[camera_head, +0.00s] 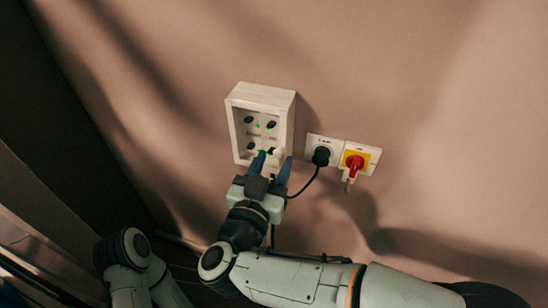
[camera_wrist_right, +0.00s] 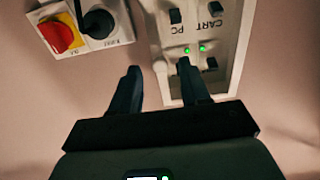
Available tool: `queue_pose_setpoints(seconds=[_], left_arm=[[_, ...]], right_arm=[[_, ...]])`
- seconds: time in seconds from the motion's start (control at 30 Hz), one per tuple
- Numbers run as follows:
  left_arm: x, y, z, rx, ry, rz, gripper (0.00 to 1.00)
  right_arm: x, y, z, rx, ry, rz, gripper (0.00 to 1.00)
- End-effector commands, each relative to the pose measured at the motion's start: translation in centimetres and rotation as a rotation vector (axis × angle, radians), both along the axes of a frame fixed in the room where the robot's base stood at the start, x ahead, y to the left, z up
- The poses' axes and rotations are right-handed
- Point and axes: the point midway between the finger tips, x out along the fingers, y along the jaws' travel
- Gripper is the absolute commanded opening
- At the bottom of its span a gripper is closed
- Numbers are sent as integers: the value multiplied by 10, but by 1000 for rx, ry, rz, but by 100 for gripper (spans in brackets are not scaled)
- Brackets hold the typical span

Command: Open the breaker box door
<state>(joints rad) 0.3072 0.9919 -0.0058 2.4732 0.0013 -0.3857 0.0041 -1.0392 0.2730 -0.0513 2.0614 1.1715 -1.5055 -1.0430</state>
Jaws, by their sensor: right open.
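The breaker box (camera_head: 285,118) is a white box on the wall, near the middle of the head view. Its recessed front shows dark switches and small green lights. In the wrist view, its panel (camera_wrist_right: 203,28) bears the labels PC and CART. I cannot make out a separate door or whether one covers the front. My right gripper (camera_head: 274,161) is open at the box's lower edge. In the wrist view, its fingers (camera_wrist_right: 158,68) are apart, with a small pale part of the box between or behind them; contact is unclear. My left gripper is out of view.
Right of the box is a socket plate with a black plug (camera_head: 321,156) and its hanging cable. Beside it is a red switch on a yellow plate (camera_head: 356,160); both also show in the wrist view. The wall above is clear.

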Motion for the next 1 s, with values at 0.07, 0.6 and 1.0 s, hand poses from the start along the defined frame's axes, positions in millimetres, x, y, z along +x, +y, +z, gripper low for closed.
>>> queue_pose_setpoints(seconds=[0.07,0.6,1.0], left_arm=[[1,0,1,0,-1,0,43],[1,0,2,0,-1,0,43],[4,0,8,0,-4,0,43]], right_arm=[[7,-2,0,0,0,-1,46],[11,-4,0,0,0,1,0],[11,13,0,-2,0,0,0]])
